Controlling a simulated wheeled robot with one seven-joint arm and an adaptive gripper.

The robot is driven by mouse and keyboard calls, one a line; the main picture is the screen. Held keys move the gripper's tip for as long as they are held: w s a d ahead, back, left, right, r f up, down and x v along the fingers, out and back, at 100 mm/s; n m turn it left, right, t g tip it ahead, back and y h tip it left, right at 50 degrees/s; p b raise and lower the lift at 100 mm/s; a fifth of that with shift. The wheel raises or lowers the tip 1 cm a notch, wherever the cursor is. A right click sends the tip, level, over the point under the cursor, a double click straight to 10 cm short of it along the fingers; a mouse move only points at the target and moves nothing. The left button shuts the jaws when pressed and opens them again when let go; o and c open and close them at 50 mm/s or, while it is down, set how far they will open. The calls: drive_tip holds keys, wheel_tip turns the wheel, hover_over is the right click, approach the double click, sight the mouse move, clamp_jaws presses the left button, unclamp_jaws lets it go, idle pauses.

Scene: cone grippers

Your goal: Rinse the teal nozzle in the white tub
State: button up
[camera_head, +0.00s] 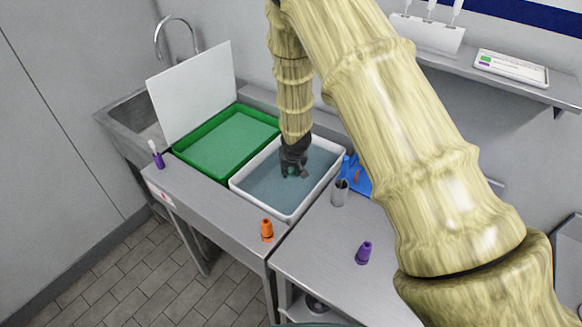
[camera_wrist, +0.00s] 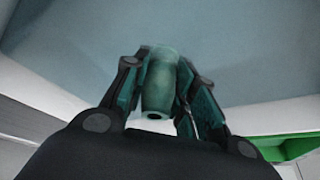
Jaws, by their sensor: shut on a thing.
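The white tub (camera_head: 237,183) stands on the steel counter and holds blue-grey water (camera_head: 265,190). In the wrist view my gripper (camera_wrist: 165,95) is shut on the teal nozzle (camera_wrist: 158,88), which sits between the two fingers. In the head view only a little of the teal nozzle (camera_head: 291,175) shows between the dark fingers. It appears at or under the water's surface; I cannot tell how deep.
A green tray (camera_head: 178,152) adjoins the tub on the left, with a white board (camera_head: 192,92) behind it. An orange nozzle (camera_head: 267,230) and a purple nozzle (camera_head: 364,252) stand in front. A metal cup (camera_head: 339,193) and a blue holder (camera_head: 358,183) stand close right of the tub.

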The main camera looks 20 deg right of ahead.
sight(291, 173)
drive_tip(key=shift+w+f, duration=0.15)
drive_tip(key=shift+f, duration=0.45)
drive_tip(key=shift+s+f+b, duration=0.35)
drive_tip(key=shift+f+b, duration=0.1)
drive_tip(key=shift+b, duration=0.25)
drive_tip(key=shift+w+f, duration=0.2)
drive_tip(key=shift+f, duration=0.4)
drive_tip(key=shift+b, duration=0.3)
drive_tip(key=shift+s+r, duration=0.1)
wheel_tip(291, 173, up, 13)
drive_tip(key=p, duration=0.8)
drive_tip(key=shift+r+p, duration=0.2)
drive_tip(key=shift+p, duration=0.1)
idle(0.4)
idle(1.1)
